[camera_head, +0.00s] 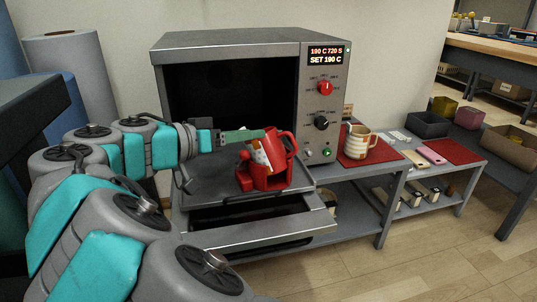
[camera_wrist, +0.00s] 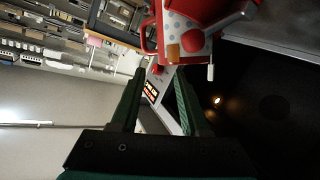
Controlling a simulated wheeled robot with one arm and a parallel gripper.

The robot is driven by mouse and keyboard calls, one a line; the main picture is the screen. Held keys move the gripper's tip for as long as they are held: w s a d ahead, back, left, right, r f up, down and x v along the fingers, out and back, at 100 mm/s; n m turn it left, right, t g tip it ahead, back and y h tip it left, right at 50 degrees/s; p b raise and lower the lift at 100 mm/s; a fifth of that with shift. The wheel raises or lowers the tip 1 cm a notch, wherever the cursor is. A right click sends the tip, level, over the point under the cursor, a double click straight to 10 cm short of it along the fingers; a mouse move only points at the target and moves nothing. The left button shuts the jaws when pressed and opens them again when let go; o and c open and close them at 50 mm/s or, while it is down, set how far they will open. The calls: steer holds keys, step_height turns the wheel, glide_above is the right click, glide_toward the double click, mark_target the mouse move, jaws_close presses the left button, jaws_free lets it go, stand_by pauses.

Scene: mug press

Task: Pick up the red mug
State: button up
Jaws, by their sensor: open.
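The red mug (camera_head: 278,147) sits tilted in a red mug press (camera_head: 262,181) on the metal tray in front of the open oven. A white wrap with grey dots (camera_head: 259,155) covers part of its side. The mug's handle is on its right side. My gripper (camera_head: 262,134) reaches in from the left at the mug's upper left; whether it touches the mug I cannot tell. In the wrist view my gripper (camera_wrist: 160,74) is open with nothing between the fingers. The red and dotted mug with its press (camera_wrist: 188,40) is beyond the fingertips.
The oven (camera_head: 232,45) stands behind, its cavity dark, its display reading 190 C. Right of it, a striped mug (camera_head: 357,141) stands on a red mat (camera_head: 372,158) on a low bench. An open drawer (camera_head: 255,222) juts out under the tray.

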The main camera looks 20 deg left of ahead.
mark_target(271, 132)
steer(key=p+x, duration=0.2)
steer(key=x, duration=0.3)
steer(key=shift+w+d, duration=0.15)
steer(key=shift+w, duration=0.15)
steer(key=shift+f, duration=0.1)
jaws_close()
stand_by(1.1)
